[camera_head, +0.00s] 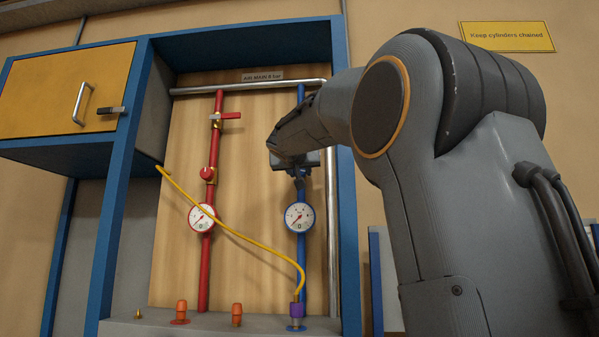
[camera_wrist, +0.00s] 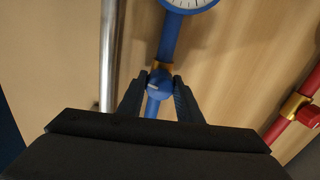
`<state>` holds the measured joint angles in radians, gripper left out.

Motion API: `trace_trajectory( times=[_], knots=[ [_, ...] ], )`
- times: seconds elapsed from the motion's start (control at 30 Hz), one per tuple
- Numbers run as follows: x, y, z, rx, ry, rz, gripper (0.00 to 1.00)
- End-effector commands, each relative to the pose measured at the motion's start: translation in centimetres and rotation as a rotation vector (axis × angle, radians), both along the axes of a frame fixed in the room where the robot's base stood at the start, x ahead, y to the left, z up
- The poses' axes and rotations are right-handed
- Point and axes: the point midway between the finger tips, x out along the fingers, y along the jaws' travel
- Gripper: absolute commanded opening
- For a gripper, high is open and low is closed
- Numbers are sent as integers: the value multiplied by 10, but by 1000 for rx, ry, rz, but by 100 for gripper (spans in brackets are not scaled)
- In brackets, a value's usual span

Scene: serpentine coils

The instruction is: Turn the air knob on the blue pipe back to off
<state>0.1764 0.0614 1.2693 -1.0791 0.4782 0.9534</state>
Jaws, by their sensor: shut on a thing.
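The blue pipe (camera_head: 303,258) runs upright on the wooden back panel, with a round white gauge (camera_head: 299,217) in a blue rim on it. In the wrist view, the blue air knob (camera_wrist: 159,82) sits on the pipe next to a brass collar, below the gauge (camera_wrist: 190,3) in that picture. My gripper (camera_wrist: 161,84) is shut on the blue knob, one dark finger on each side. In the head view, my gripper (camera_head: 299,175) reaches the blue pipe above the gauge, and my arm hides the knob there.
A red pipe (camera_head: 204,270) with a lever valve (camera_head: 228,116), a red knob (camera_head: 207,173) and a gauge (camera_head: 202,218) stands to the left. A metal pipe (camera_head: 331,220) runs close on the right.

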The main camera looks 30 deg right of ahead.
Motion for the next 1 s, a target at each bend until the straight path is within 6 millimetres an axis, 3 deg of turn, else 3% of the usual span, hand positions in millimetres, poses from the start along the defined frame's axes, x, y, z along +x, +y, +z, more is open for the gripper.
trace_trajectory(
  times=[0.2,0.53,0.8,1.0],
  knots=[
    [0,0,0,-157,107,1,1],
    [0,0,0,-196,132,0,2],
    [0,0,1,-394,265,0,10],
    [0,0,0,-411,276,-1,11]
  ],
)
